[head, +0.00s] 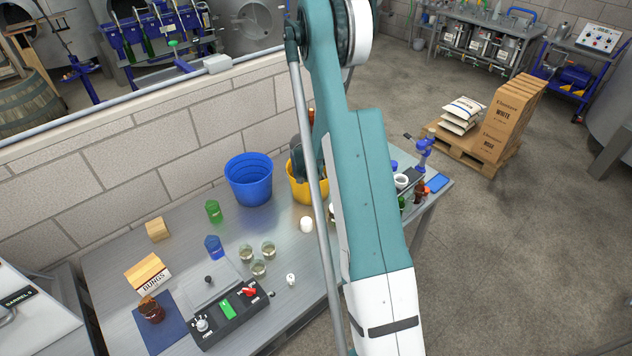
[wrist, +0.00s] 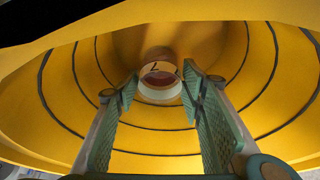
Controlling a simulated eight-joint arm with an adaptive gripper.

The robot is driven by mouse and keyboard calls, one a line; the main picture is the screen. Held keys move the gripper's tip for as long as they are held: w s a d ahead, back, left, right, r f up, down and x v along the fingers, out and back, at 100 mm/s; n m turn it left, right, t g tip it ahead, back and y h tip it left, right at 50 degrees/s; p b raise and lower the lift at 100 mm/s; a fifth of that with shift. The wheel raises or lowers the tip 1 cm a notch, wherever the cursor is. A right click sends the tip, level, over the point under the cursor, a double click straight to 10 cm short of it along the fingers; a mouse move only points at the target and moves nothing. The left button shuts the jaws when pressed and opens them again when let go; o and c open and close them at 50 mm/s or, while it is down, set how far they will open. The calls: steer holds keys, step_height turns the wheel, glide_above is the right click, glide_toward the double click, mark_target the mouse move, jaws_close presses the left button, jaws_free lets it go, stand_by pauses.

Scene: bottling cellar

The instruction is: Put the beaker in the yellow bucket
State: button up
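The yellow bucket (head: 309,193) stands on the metal table, partly hidden behind my arm in the head view. In the wrist view the inside of the yellow bucket (wrist: 62,95) fills the picture. My gripper (wrist: 159,84) points down into it, its two fingers apart. Beyond the fingertips, deep in the bucket, is a round thing with a pale rim and a reddish-brown middle (wrist: 160,74); it may be the beaker, but I cannot be sure. It appears apart from both fingers. The head view does not show the bucket's inside clearly.
A blue bucket (head: 249,181) stands left of the yellow one. A white cup (head: 306,224), a green cup (head: 213,211), a blue cup (head: 214,248) and several small glasses (head: 258,268) stand nearby. A control box (head: 229,314) is at the front. A wall (head: 150,140) runs behind.

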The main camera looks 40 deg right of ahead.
steer(key=shift+r, duration=0.25)
steer(key=v, duration=1.1)
steer(key=shift+r+b, duration=0.3)
steer(key=shift+r, duration=0.1)
steer(key=shift+a, duration=0.15)
stand_by(0.3)
steer(key=s+a+r+n+t+y, duration=0.1)
steer(key=s+a+r+n, duration=0.3)
steer(key=a+r, duration=0.8)
steer(key=s+a+r+n+t+y, duration=0.15)
steer(key=s+a+r, duration=0.35)
steer(key=a+r, duration=0.65)
steer(key=s+a+r+n+t+y, duration=0.1)
steer(key=s+a+r+n, duration=0.2)
steer(key=s+a, duration=0.6)
steer(key=s+a+r+n+t, duration=0.2)
steer(key=s+a+n, duration=0.3)
steer(key=s+a, duration=0.4)
steer(key=s, duration=0.3)
steer(key=shift+s+r+y, duration=0.25)
steer(key=shift+r+y, duration=0.1)
steer(key=shift+r, duration=0.05)
